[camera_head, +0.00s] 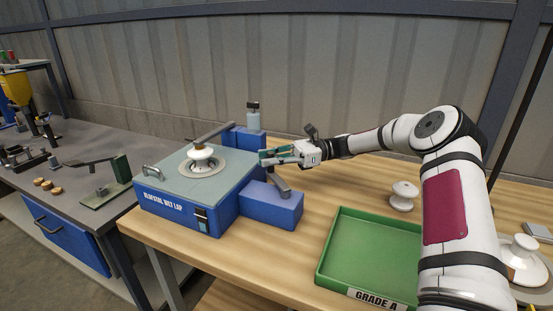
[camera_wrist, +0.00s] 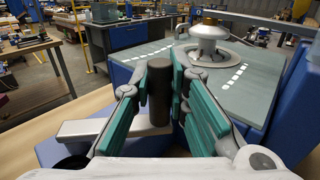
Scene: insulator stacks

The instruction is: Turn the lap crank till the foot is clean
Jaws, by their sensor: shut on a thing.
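The blue wet lap (camera_head: 170,210) stands on the wooden bench with a grey-green top. A white insulator (camera_head: 201,153) sits upright on its round plate (camera_head: 222,168); it also shows in the wrist view (camera_wrist: 208,40). Whether its foot is clean is hidden. The grey crank arm (camera_head: 279,182) is above the blue side box (camera_head: 272,207); it shows as a pale bar in the wrist view (camera_wrist: 85,130). My gripper (camera_head: 268,156), with green finger pads, is shut on the upright dark crank handle (camera_wrist: 159,80), which stands between the fingers.
A green tray (camera_head: 328,262) marked GRADE A lies at front right. A white insulator (camera_head: 403,196) stands behind it, and another (camera_head: 522,258) is at the far right. A bottle (camera_head: 253,118) stands behind the lap. A grey side bench (camera_head: 60,165) is on the left.

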